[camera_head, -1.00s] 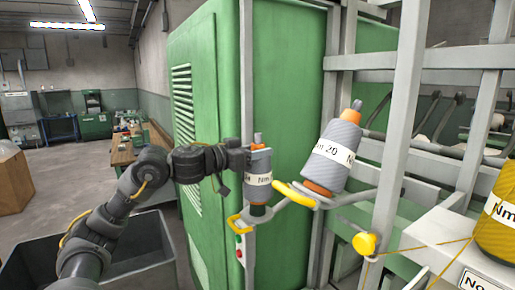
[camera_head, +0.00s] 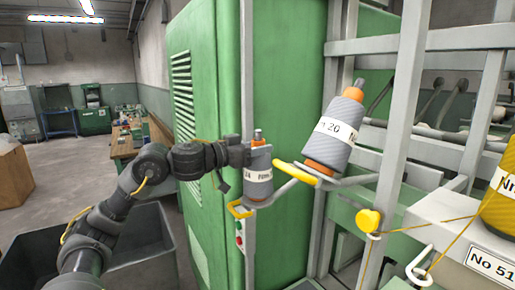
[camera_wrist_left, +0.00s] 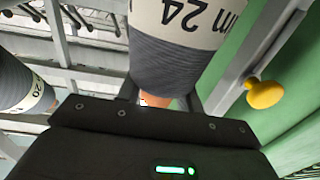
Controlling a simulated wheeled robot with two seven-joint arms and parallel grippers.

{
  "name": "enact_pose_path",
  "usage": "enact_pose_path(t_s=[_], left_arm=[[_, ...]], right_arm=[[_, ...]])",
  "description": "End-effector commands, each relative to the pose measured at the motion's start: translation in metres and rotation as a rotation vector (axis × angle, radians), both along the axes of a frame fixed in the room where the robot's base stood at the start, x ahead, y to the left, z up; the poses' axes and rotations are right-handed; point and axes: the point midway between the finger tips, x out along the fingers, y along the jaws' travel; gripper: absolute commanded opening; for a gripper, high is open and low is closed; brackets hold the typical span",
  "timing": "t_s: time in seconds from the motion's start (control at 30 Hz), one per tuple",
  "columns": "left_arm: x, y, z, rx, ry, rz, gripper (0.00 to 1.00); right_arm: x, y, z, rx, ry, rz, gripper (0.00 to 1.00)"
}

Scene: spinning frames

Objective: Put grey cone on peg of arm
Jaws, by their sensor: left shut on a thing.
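My left gripper (camera_head: 245,155) is shut on a grey cone (camera_head: 259,184) with a white label band; it is upright. In the left wrist view the same cone (camera_wrist_left: 185,65) shows "24", with the left gripper (camera_wrist_left: 150,103) at its orange-tipped end. The cone's lower end is at the holder arm (camera_head: 272,196), which has a yellow handle (camera_head: 238,209). The peg is hidden, so I cannot tell how far the cone sits on it. My right gripper is not in view.
A second grey cone (camera_head: 334,130), labelled 20, leans on a neighbouring arm with a yellow handle (camera_head: 297,173). A green cabinet (camera_head: 205,110) stands behind. Grey frame posts (camera_head: 400,110) and a yellow knob (camera_head: 367,220) are to the right. A grey bin (camera_head: 150,250) stands below my left arm.

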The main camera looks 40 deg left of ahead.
Motion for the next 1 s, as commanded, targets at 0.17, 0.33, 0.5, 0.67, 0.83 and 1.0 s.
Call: enact_pose_path(t_s=[0.17,0.33,0.5,0.67,0.83,1.0], left_arm=[[0.0,0.0,0.001,0.0,-0.002,0.0,0.56],[0.0,0.0,0.0,0.0,-0.001,0.0,0.61],[-0.001,0.0,-0.002,0.0,0.002,0.0,0.61],[-0.015,0.005,-0.007,0.005,0.002,0.003,0.61],[-0.041,0.011,-0.008,0.004,-0.002,0.001,0.61],[-0.068,0.017,-0.007,0.002,-0.004,0.0,0.61]], right_arm=[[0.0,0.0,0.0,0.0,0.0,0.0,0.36],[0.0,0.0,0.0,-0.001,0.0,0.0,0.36],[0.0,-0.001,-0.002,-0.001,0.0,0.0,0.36],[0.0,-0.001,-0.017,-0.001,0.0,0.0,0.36],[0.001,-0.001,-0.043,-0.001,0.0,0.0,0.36],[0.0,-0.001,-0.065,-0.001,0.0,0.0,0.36]])
